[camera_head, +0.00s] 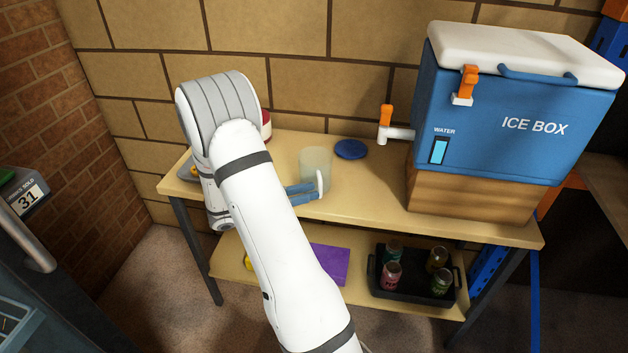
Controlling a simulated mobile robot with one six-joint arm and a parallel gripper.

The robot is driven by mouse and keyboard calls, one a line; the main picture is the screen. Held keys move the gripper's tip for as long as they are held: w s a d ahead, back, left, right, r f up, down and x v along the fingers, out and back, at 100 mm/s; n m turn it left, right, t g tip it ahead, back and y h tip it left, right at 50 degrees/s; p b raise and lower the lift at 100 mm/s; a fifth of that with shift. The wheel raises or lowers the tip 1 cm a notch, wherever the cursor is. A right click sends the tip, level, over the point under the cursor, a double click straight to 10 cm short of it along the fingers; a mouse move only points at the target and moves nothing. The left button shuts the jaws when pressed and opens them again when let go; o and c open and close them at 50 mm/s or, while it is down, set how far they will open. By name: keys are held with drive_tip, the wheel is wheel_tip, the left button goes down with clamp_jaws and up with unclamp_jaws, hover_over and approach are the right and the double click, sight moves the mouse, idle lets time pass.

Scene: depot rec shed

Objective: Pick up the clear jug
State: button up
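The clear jug (315,163) stands upright on the tabletop, pale and see-through, with a light handle (321,183) on its near side. My gripper (312,191) shows only as blue fingers, just in front of the jug and level with the handle. The fingertips reach the handle or end right beside it; I cannot tell if they touch it. Two fingers show close together, but whether they are open or shut is unclear. My arm hides the rest of the gripper and part of the table.
A blue round disc (350,149) lies right of the jug. A blue ice box (505,110) with an orange-handled tap (386,120) stands on a wooden block (470,192). A red and white object (266,125) is partly hidden behind my arm. The lower shelf holds a black tray of cans (408,300).

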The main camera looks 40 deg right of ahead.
drive_tip(key=x, duration=0.6)
drive_tip(key=shift+w, duration=0.15)
drive_tip(key=shift+c, duration=0.5)
clamp_jaws()
